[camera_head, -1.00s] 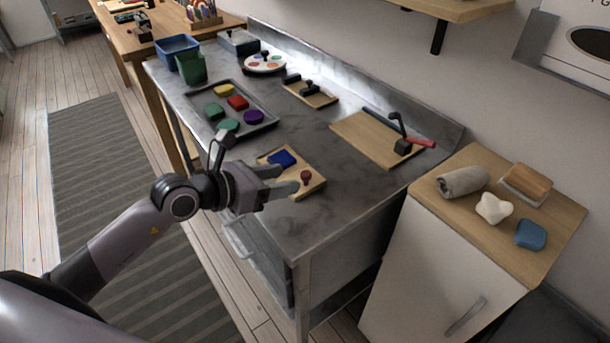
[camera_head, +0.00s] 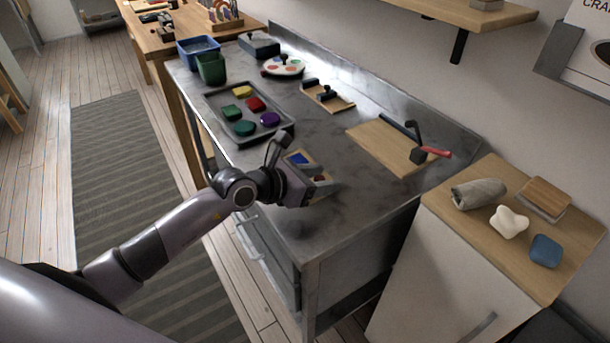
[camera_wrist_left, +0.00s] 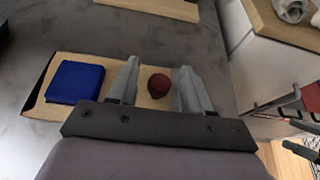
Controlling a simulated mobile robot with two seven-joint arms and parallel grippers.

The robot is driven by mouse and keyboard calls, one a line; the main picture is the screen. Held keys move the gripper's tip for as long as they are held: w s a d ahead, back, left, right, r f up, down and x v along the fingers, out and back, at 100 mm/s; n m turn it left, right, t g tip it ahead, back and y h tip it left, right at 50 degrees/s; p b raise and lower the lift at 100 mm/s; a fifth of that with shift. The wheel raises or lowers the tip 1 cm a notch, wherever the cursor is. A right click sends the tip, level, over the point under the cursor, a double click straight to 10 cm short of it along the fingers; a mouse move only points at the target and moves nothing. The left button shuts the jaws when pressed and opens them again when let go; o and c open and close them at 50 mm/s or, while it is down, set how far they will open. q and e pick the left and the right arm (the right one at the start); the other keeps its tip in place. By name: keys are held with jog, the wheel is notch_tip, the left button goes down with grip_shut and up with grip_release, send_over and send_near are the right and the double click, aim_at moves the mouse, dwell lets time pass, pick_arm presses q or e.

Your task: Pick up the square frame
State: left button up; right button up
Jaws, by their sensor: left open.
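I cannot pick out a square frame with certainty. A flat blue square (camera_head: 300,158) lies on a small wooden board (camera_wrist_left: 119,68) near the front edge of the metal worktop. In the left wrist view the blue square (camera_wrist_left: 75,82) sits left of the fingers. A round dark red knob (camera_wrist_left: 158,85) stands on the same board. My left gripper (camera_wrist_left: 158,78) is open, with one finger on each side of the knob and gaps on both sides. In the head view my left gripper (camera_head: 316,189) covers part of the board.
A dark tray (camera_head: 216,108) with several coloured pieces lies further back on the worktop. A cutting board (camera_head: 372,147) with a black and red tool is to the right. A cabinet (camera_head: 485,225) with a towel roll and soaps stands at right.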

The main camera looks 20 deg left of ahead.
pick_arm(q)
grip_shut()
jog(key=shift+r, duration=0.1)
